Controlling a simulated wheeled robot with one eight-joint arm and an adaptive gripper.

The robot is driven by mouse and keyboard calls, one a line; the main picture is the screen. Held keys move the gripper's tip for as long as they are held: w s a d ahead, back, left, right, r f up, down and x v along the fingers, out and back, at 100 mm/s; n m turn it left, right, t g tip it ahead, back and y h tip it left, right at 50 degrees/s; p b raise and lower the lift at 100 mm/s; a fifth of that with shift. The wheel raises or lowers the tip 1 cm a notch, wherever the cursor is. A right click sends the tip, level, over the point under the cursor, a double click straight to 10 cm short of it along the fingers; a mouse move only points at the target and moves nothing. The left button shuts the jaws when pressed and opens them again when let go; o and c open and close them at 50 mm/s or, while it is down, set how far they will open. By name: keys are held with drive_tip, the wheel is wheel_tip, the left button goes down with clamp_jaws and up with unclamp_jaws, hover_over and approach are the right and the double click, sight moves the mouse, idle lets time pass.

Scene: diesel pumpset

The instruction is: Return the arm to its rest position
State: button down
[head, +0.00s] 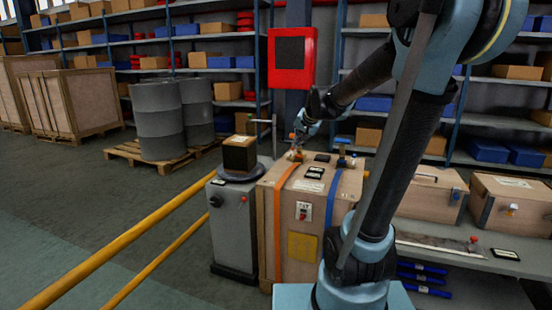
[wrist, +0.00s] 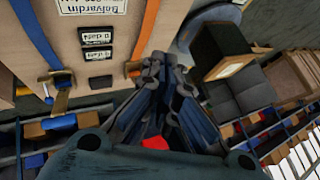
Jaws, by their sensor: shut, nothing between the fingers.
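My arm comes down from the right of the head view and bends over a wooden crate. My gripper (head: 299,135) is above the crate's top, near its back left part. The wrist view shows my gripper (wrist: 166,65) with its fingers together and nothing between them. The wooden crate (head: 340,205) has an orange strap, a blue strap and labels; it also shows in the wrist view (wrist: 120,30). A small brass and red fitting (head: 296,154) sits on the orange strap just below the fingertips. I cannot tell whether the gripper touches it.
A grey cabinet (head: 233,225) bearing a dark box (head: 240,153) stands left of the crate. A yellow rail (head: 120,245) crosses the lower left. A bench (head: 455,262) with wooden cases is at the right. Drums (head: 158,120), shelves and a red wall box (head: 291,58) are behind.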

drive_tip(key=s+d+f+n+g+h, duration=0.1)
drive_tip(key=s+d+f, duration=0.2)
drive_tip(key=s, duration=0.8)
drive_tip(key=s+d+f+n+g+h, duration=0.1)
drive_tip(key=s+d+f, duration=0.3)
drive_tip(key=s+f, duration=0.4)
drive_tip(key=s+d+f+n+g, duration=0.2)
drive_tip(key=s+f, duration=0.4)
drive_tip(key=s, duration=0.8)
drive_tip(key=shift+d+n+g+h, duration=0.3)
drive_tip(key=shift+d+g+h, duration=0.1)
drive_tip(key=shift+d+g, duration=0.25)
drive_tip(key=shift+s, duration=0.1)
